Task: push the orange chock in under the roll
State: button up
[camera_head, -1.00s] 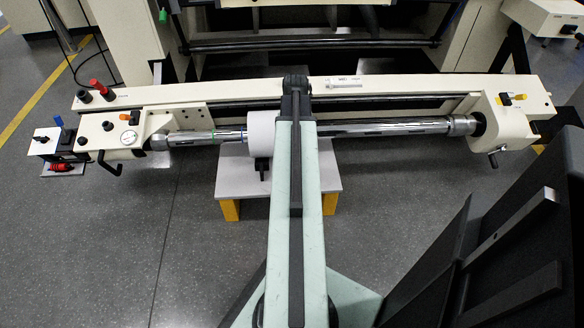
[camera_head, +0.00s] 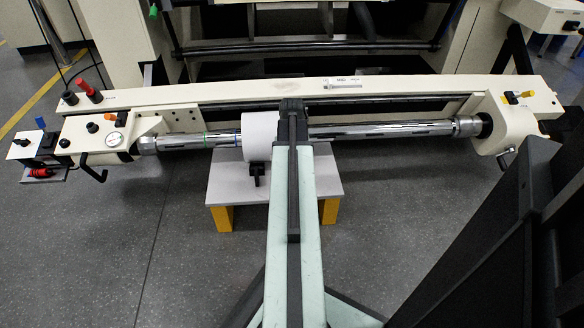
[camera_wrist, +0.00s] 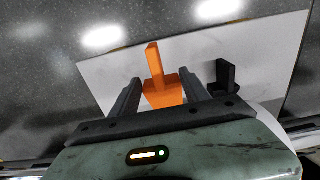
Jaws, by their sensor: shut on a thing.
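The white roll (camera_head: 259,134) sits around a chrome shaft (camera_head: 380,131), left of my arm's end in the head view. A black chock (camera_head: 256,172) stands at its near side on the grey-white platform (camera_head: 325,180). In the wrist view my gripper (camera_wrist: 160,80) is shut on the orange chock (camera_wrist: 162,94), which has an upright tab between the fingers. The black chock (camera_wrist: 227,77) stands to the right of the fingers there, apart from the orange one. In the head view my arm hides the gripper and the orange chock. I cannot tell whether the orange chock touches the roll or platform.
A long cream beam (camera_head: 240,94) runs behind the shaft, with a knobbed housing (camera_head: 95,135) at left and another (camera_head: 508,115) at right. The platform stands on yellow legs (camera_head: 330,211). Grey floor is open left of the platform.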

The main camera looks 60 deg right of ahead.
notch_tip(320, 180, down, 6)
jog(key=b, duration=0.5)
jog(key=shift+f, duration=0.2)
jog(key=shift+r, duration=0.1)
jog(key=shift+w+d, duration=0.9)
jog(key=shift+d, duration=0.35)
jog(key=shift+w+d, duration=0.9)
jog(key=shift+d, duration=0.3)
jog(key=o, duration=1.4)
jog(key=shift+o, duration=0.2)
notch_tip(320, 180, up, 8)
jog(key=p, duration=0.8)
